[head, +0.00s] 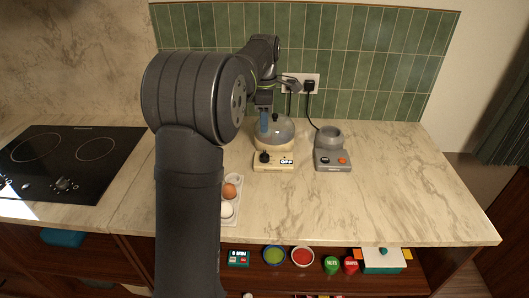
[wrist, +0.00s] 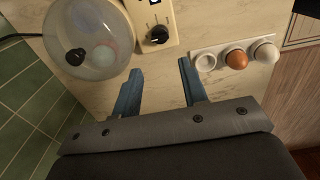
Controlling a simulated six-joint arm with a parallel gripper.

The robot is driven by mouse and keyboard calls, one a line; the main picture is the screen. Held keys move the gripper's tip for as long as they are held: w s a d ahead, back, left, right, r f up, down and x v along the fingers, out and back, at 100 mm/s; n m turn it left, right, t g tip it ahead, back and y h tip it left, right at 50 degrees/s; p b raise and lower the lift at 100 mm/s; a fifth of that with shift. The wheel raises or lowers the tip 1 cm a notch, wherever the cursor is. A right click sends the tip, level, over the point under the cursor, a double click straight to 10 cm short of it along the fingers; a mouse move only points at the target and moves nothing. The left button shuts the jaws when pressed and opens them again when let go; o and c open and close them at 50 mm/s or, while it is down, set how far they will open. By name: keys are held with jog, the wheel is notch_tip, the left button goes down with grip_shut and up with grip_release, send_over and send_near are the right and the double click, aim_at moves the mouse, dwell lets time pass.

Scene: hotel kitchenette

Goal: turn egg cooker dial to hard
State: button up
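The egg cooker has a cream base (head: 262,168) and a clear dome lid (head: 282,133) with a dark knob on top. Its black dial (head: 264,157) is on the front left of the base, beside a small display (head: 287,161) reading OFF. In the wrist view the dial (wrist: 157,36) lies beyond the gap between my fingertips, and the dome (wrist: 88,40) is at the upper left. My gripper (wrist: 158,68) is open and empty, its blue fingers apart and not touching the dial. In the head view the gripper (head: 264,122) is by the dome's left side.
A tray with eggs (wrist: 238,57) sits near the cooker, partly hidden by my arm in the head view. A grey appliance (head: 333,158) stands right of the cooker. A cooktop (head: 65,160) is at left. The right counter is clear. Containers fill the open shelf below.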

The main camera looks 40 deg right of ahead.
aim_at(265, 156)
notch_tip(265, 156, down, 12)
jog(key=shift+f, duration=0.25)
jog(key=c, duration=0.7)
